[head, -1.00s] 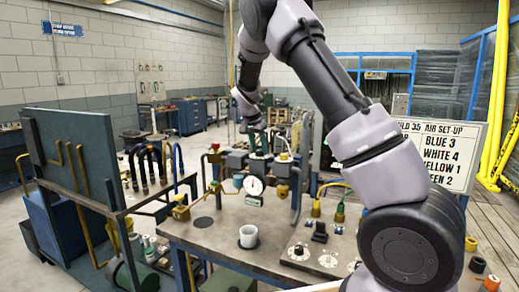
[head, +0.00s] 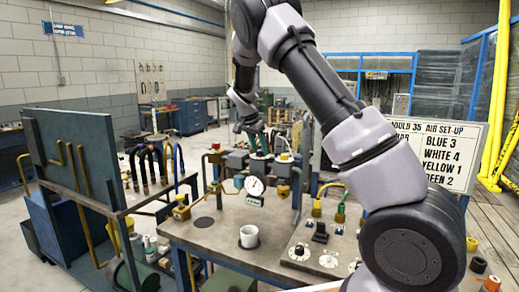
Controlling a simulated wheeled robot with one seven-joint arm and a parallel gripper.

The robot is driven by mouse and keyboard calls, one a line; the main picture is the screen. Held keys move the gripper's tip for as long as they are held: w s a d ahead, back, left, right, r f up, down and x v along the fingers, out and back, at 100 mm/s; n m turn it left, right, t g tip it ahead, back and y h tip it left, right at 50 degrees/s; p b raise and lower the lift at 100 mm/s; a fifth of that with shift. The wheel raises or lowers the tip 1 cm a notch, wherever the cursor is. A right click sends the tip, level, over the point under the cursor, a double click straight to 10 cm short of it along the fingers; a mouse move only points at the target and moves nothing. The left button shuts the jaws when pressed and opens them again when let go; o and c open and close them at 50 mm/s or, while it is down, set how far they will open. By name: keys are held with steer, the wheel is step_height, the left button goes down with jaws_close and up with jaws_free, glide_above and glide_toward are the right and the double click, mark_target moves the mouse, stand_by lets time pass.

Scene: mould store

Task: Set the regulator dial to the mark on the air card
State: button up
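The regulator gauge (head: 255,186) has a white round face and a dark needle, and stands among grey fittings at the back of the bench. Its needle and marks are too small to read surely. My gripper (head: 259,150) points down just above the gauge, with greenish fingers at the top of the regulator. The regulator's dial is hidden or too small to make out, and I cannot tell whether the fingers are closed on it.
A rack of dark hoses (head: 150,165) stands at left. The bench's front left is clear.

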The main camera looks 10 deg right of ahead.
steer(key=shift+o, duration=0.9)
steer(key=v, duration=1)
steer(key=shift+a+r, duration=0.15)
steer(key=shift+r, duration=0.2)
steer(key=shift+s, duration=0.1)
steer(key=s+d+r+n+y, duration=0.1)
steer(key=s+d+r+y, duration=0.1)
steer(key=s+d+r, duration=0.45)
steer(key=s+d+r+n+y, duration=0.1)
steer(key=s+d+r+y, duration=0.2)
steer(key=s, duration=0.7)
steer(key=s+n+t, duration=0.4)
steer(key=s, duration=1.6)
steer(key=shift+s+d, duration=0.2)
steer(key=shift+s, duration=0.05)
steer(key=shift+f, duration=0.1)
